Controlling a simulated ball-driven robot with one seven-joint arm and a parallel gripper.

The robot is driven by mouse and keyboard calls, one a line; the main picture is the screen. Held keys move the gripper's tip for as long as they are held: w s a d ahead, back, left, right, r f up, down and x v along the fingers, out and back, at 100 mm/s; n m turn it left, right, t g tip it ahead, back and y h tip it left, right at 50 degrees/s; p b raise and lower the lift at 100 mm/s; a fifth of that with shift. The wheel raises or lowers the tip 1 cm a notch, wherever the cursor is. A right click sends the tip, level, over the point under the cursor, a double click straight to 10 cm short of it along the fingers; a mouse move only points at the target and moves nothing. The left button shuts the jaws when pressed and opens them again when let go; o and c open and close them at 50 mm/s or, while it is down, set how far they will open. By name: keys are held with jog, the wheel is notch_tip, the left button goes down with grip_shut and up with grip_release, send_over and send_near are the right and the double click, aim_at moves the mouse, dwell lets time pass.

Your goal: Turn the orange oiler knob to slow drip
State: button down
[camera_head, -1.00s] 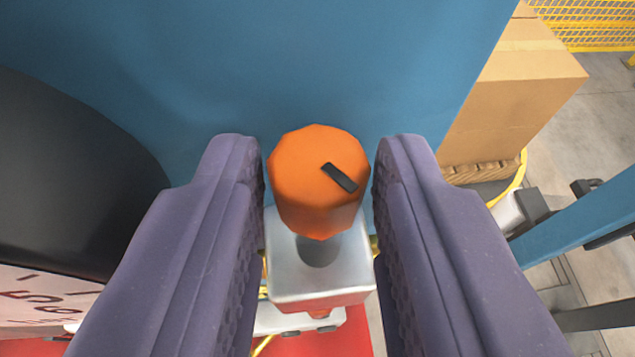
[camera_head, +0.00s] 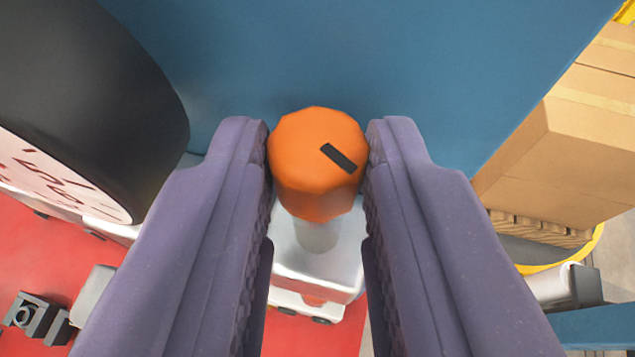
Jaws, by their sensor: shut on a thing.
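The orange oiler knob (camera_head: 312,170) is a faceted cap with a black pointer mark (camera_head: 338,158) on its top. The mark runs toward the lower right in the picture. The knob sits on a short stem above a silver metal block (camera_head: 318,262). My gripper (camera_head: 318,150) has its purple padded fingers on the left and right sides of the knob and is shut on it. The sides of the knob under the fingers are hidden. No scale for the drip setting is visible.
A black round gauge (camera_head: 90,90) with a white numbered face stands close on the left. A blue panel (camera_head: 350,60) is behind the knob. A red surface (camera_head: 50,260) lies below. Cardboard boxes (camera_head: 570,140) on a pallet stand at the right.

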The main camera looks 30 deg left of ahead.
jog(key=shift+w+d+n+g+y+p, duration=0.15)
jog(key=shift+n+g+y+p, duration=0.15)
jog(key=shift+n+y+p, duration=0.55)
jog(key=c, duration=1.2)
grip_release()
jog(key=p+v, duration=0.1)
jog(key=v, duration=0.7)
